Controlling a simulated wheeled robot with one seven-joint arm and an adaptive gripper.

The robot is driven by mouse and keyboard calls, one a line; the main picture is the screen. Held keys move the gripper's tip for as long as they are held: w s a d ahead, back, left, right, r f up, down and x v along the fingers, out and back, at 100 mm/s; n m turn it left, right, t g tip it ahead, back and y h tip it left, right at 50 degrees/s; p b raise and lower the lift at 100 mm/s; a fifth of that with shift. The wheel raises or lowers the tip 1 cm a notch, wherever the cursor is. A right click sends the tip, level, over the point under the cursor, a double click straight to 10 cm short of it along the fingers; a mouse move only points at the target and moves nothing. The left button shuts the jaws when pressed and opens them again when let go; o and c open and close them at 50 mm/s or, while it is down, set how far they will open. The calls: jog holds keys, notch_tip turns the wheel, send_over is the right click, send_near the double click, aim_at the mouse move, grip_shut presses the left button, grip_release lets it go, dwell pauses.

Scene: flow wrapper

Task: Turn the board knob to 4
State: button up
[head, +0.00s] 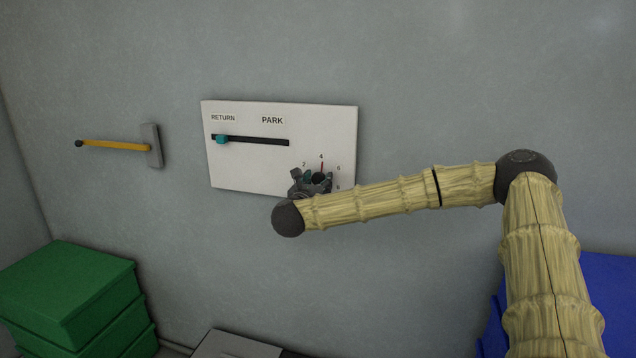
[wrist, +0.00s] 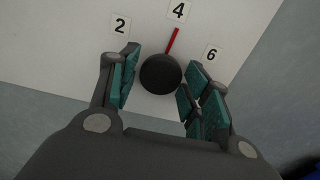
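The white board (head: 230,170) hangs on the wall and carries the dark round knob (head: 319,179), which my gripper partly hides in the head view. In the wrist view the knob (wrist: 160,74) shows whole, and its red pointer (wrist: 172,42) points at the number 4 label (wrist: 178,11). The 2 label (wrist: 120,25) lies to its left and the 6 label (wrist: 211,54) to its right. My gripper (wrist: 163,62) is open, with one teal-padded finger on each side of the knob. Contact with the knob cannot be made out.
A slot with a teal slider (head: 222,139) at its left end, under RETURN, runs across the board; PARK is to the right. A yellow-handled hammer (head: 115,146) is on the wall. Green boxes (head: 65,285) stand lower left, blue ones (head: 610,285) lower right.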

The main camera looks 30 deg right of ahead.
jog(key=c, duration=0.5)
jog(key=shift+f+b, duration=0.1)
jog(key=shift+b, duration=0.2)
jog(key=shift+c, duration=0.2)
jog(key=shift+n+b, duration=0.3)
jog(key=shift+n, duration=0.3)
jog(key=o, duration=1)
jog(key=v, duration=1.2)
